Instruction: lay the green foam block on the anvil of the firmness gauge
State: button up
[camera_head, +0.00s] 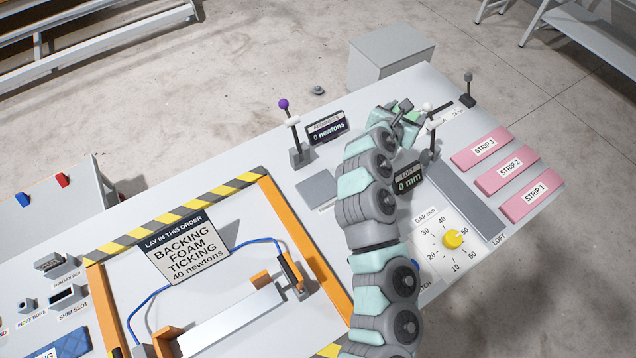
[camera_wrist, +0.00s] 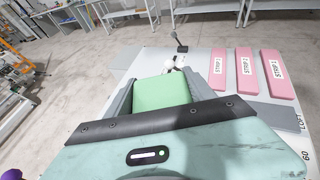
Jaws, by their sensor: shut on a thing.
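The green foam block (camera_wrist: 162,93) sits between the jaws of my gripper (camera_wrist: 160,88) in the wrist view. My gripper is shut on it. In the head view my gripper (camera_head: 405,115) is at the far end of the bench, right of the firmness gauge, and the block is mostly hidden by it. The firmness gauge has a display (camera_head: 326,128) reading 0 newtons and a lever with a purple knob (camera_head: 284,103). A bare grey plate (camera_head: 318,189), apparently its anvil, lies in front of the display. My gripper is apart from that plate.
The loft display (camera_head: 407,182) reading 0 mm stands beside my arm, with a white-knobbed lever nearby. Several pink strips (camera_head: 505,174) lie at the right. A gap dial (camera_head: 452,239) is at front right. An orange-railed frame with a sign (camera_head: 181,247) fills the left bench.

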jog(key=shift+w+a+r+m+g+h+p, duration=0.3)
jog(key=shift+w+m+h+p, duration=0.1)
jog(key=shift+w+m, duration=0.1)
jog(key=shift+w+a+r+m+g+h+p, duration=0.3)
jog(key=shift+w+m+h+p, duration=0.1)
jog(key=shift+w+m, duration=0.1)
jog(key=a+f+m+g+h+p, duration=0.1)
jog(key=a+f+m+g+p, duration=0.1)
jog(key=a, duration=0.2)
jog(key=m+h+b, duration=0.1)
jog(key=b, duration=0.4)
send_over(324, 185)
jog(key=shift+g, duration=0.4)
notch_tip(324, 185, down, 20)
jog(key=shift+f, duration=0.1)
jog(key=shift+f+b, duration=1.3)
jog(key=shift+f, duration=0.7)
jog(key=shift+w, duration=0.1)
jog(key=shift+f, duration=0.25)
jog(key=o, duration=1.3)
jog(key=shift+c, duration=0.2)
